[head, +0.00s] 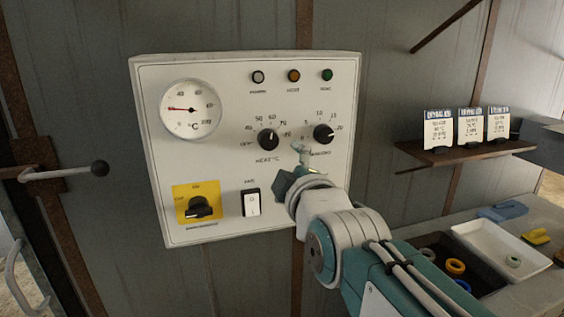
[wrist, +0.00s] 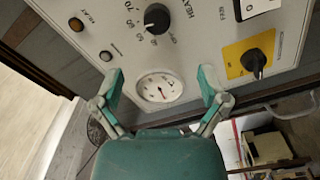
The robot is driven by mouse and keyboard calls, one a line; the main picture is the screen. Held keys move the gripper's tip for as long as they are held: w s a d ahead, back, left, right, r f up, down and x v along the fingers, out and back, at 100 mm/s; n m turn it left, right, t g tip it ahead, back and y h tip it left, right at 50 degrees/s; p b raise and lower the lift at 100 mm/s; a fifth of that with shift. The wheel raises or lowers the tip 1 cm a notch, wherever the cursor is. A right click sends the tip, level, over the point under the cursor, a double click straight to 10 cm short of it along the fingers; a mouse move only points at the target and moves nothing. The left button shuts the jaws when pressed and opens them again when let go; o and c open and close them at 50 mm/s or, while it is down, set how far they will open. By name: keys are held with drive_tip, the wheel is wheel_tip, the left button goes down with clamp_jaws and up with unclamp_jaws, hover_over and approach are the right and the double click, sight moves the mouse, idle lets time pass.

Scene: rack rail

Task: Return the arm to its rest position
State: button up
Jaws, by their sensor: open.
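My gripper (head: 300,168) is raised in front of the lower right part of the white control panel (head: 225,165) in the head view. In the wrist view my gripper (wrist: 163,92) has its two teal fingers spread apart with nothing between them. The panel's round gauge (wrist: 159,88) shows beyond and between the fingers. My arm reaches up from the lower right of the head view. Whether the fingertips touch the panel cannot be told.
The panel carries a heat knob (head: 268,139), a second black knob (head: 323,133), a yellow-plated switch (head: 199,206) and a white rocker (head: 251,202). A shelf with cards (head: 470,148) is at right, above a bench with a white tray (head: 488,232). A lever (head: 97,168) sticks out at left.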

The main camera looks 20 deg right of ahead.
idle(0.3)
drive_tip(key=s+f+m+g, duration=0.6)
drive_tip(key=s+f, duration=0.1)
drive_tip(key=f, duration=0.4)
drive_tip(key=s+f+m+g, duration=0.6)
drive_tip(key=s+f+m, duration=0.1)
drive_tip(key=f, duration=0.4)
drive_tip(key=shift+s+f, duration=0.35)
drive_tip(key=shift+s, duration=0.45)
drive_tip(key=shift+w+d, duration=0.1)
drive_tip(key=shift+d, duration=0.05)
